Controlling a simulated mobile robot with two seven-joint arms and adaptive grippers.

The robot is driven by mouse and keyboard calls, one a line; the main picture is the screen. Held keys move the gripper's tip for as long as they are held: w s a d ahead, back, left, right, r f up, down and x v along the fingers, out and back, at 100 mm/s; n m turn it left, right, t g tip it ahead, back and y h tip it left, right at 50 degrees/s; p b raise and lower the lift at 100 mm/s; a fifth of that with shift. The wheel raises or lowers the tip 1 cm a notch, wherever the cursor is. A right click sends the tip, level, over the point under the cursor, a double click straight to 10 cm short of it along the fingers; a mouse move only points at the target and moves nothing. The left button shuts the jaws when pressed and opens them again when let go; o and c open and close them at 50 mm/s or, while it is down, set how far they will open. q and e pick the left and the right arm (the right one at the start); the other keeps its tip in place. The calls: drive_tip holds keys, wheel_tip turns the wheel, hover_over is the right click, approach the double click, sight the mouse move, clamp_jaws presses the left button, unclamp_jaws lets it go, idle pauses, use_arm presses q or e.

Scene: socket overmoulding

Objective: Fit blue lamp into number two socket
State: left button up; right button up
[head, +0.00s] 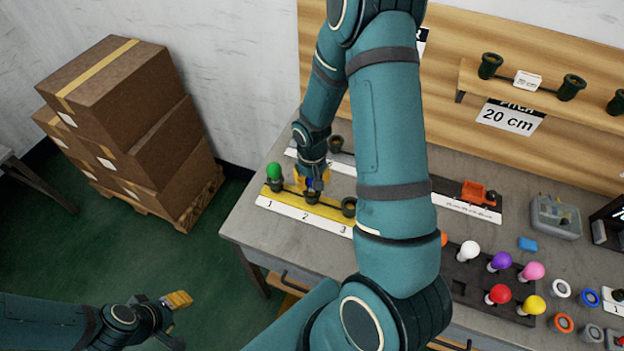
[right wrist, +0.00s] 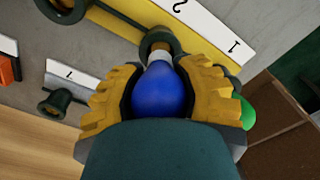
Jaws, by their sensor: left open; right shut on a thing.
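My right gripper (head: 313,180) is shut on the blue lamp (right wrist: 160,90), with a yellow finger on each side of the bulb. The lamp's pale base points at the number two socket (right wrist: 157,40), a dark ring on the yellow strip. The base is at the socket's mouth; I cannot tell how far in it is. In the head view the number two socket (head: 311,197) is directly below the gripper, which hides most of the lamp. A green lamp (head: 274,171) stands in the number one socket. My left gripper (head: 178,300) is open and empty, over the floor, away from the table.
The number three socket (head: 349,207) is empty. A dark tray (head: 462,284) with lamps in several colours stands to the right, partly behind my right arm. Coloured rings (head: 560,289) lie beyond it. Stacked cartons (head: 130,120) stand on the floor at left.

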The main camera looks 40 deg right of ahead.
drive_tip(key=shift+f+b, duration=0.9)
drive_tip(key=shift+f, duration=0.2)
drive_tip(key=o, duration=1.2)
drive_tip(key=shift+r, duration=0.15)
wheel_tip(320, 180, up, 12)
drive_tip(key=shift+f, duration=0.1)
drive_tip(key=s+a+f+n+y, duration=0.1)
drive_tip(key=a+f, duration=0.4)
drive_tip(key=a, duration=0.3)
drive_tip(key=s+a+f+t+y, duration=0.1)
drive_tip(key=s+a+f, duration=0.1)
drive_tip(key=a+f, duration=0.4)
drive_tip(key=s+a+f+n+t+y, duration=0.1)
drive_tip(key=s+a+f+y, duration=0.1)
drive_tip(key=a+f, duration=0.4)
drive_tip(key=shift+s+a+f+n+b, duration=0.1)
drive_tip(key=shift+a+n+b, duration=0.05)
drive_tip(key=shift+a, duration=1)
drive_tip(key=shift+s+a+f+n+b, duration=0.1)
drive_tip(key=shift+a+n+b, duration=0.05)
drive_tip(key=shift+a, duration=1)
